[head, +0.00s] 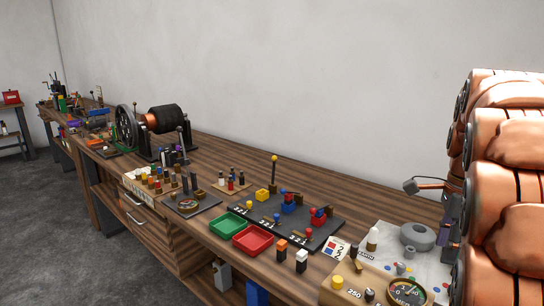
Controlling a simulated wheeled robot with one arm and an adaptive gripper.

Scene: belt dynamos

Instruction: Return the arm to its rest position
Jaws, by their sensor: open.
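My arm (505,165) is folded up in copper-coloured links at the right edge of the head view and hides the right end of the bench. My gripper (427,211) juts out to the left from behind these links, over the bench's right part. Its jaws are open, with nothing visible between them. Its palm is hidden behind the arm.
The wooden bench (222,168) runs along a bare wall. It bears a dynamo machine (150,124), a green tray (228,226), a red tray (252,240), a dark board (322,229) with coloured parts, and a gauge (407,291) near my arm. Open floor (50,230) lies left.

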